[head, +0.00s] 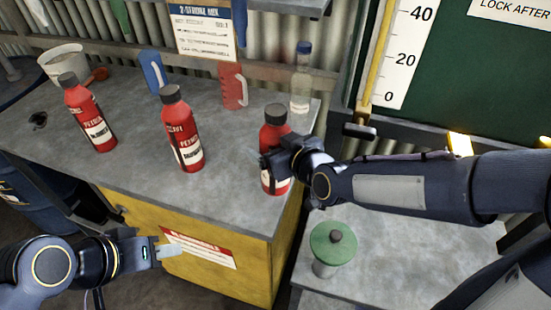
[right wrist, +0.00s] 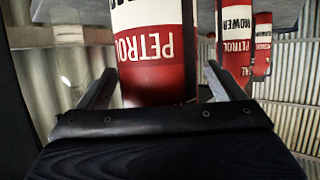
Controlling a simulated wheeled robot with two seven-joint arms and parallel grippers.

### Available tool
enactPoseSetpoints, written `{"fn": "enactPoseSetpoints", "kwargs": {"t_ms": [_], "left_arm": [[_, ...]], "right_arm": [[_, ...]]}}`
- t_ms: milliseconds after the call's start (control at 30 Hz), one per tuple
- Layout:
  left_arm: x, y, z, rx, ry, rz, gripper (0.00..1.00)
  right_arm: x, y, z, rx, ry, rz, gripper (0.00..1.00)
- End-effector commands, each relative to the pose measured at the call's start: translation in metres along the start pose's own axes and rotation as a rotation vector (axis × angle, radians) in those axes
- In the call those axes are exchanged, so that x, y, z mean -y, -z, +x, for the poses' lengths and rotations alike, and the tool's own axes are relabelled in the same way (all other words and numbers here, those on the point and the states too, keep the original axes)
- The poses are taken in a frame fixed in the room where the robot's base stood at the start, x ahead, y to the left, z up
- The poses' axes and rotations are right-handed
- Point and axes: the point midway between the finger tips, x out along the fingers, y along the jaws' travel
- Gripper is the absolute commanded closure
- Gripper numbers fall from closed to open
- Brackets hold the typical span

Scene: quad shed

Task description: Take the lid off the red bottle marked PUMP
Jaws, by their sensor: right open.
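Three red bottles with black lids stand on the grey bench in the head view: a left one (head: 90,115), a middle one (head: 183,130) and a right one (head: 274,132). I cannot read PUMP on any of them. My right gripper (head: 266,163) is open at the right bottle, below its lid, and hides much of its label. In the right wrist view the fingers of this gripper (right wrist: 160,88) lie on either side of a red bottle (right wrist: 155,75) reading PETROL upside down. I cannot tell if they touch it. My left gripper (head: 172,250) is low, before the yellow bench front, apart from the bottles.
A clear bottle with a blue cap (head: 301,80) stands behind the right bottle. A red jug (head: 232,86), a blue jug (head: 152,72) and a white bucket (head: 62,64) stand further back. A green-lidded canister (head: 333,246) stands on the lower surface at right.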

Motion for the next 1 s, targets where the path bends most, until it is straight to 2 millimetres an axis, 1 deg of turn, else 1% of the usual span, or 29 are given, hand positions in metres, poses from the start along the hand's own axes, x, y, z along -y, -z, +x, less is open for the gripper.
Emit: {"fn": "enactPoseSetpoints", "kwargs": {"t_ms": [200, 233, 600, 867, 1000], "left_arm": [[-0.0001, 0.0002, -0.0002, 0.0, 0.0, 0.0, 0.64], [-0.0001, 0.0002, -0.0002, 0.0, 0.0, 0.0, 0.64], [0.0, 0.0002, -0.0002, 0.0, 0.0, 0.0, 0.64], [-0.0003, 0.0004, -0.0006, 0.0, 0.0, 0.0, 0.64], [-0.0015, 0.0017, -0.0034, 0.0, 0.0, 0.0, 0.64]], "right_arm": [[-0.0002, 0.0006, 0.0009, -0.001, 0.0, 0.0, 0.11], [-0.0002, 0.0006, 0.0008, -0.001, 0.0, 0.0, 0.14], [-0.0002, 0.0004, 0.0006, -0.001, 0.0, 0.001, 0.63], [-0.0003, 0.002, 0.0001, -0.002, 0.0, 0.0, 0.63], [-0.0004, 0.0099, -0.0029, -0.004, -0.001, 0.0, 0.63]]}}
